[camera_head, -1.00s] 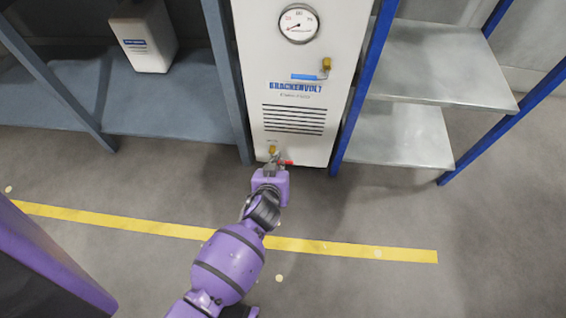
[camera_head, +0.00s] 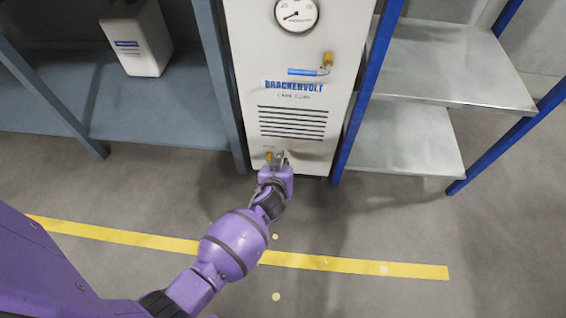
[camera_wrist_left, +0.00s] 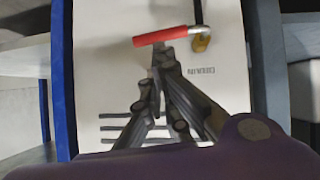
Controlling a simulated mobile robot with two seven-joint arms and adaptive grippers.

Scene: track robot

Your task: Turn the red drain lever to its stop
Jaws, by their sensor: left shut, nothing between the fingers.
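The red drain lever (camera_wrist_left: 165,36) shows in the left wrist view as a nearly level bar, joined at its right end to a brass valve (camera_wrist_left: 202,42). In the head view the brass valve (camera_head: 269,157) is low on the white cabinet (camera_head: 322,100), and the red lever is hidden by my gripper. My left gripper (camera_head: 280,157) is in front of the cabinet, just right of the valve. In the left wrist view its fingers (camera_wrist_left: 158,65) are shut and empty, with tips close to the lever's middle. I cannot tell whether they touch it. My right gripper is not in view.
A blue-handled valve (camera_head: 304,72) and a round gauge (camera_head: 297,14) are higher on the cabinet. Shelving (camera_head: 440,65) with blue posts stands right, a grey rack (camera_head: 150,105) with a white canister (camera_head: 137,40) left. A yellow line (camera_head: 350,265) crosses open floor.

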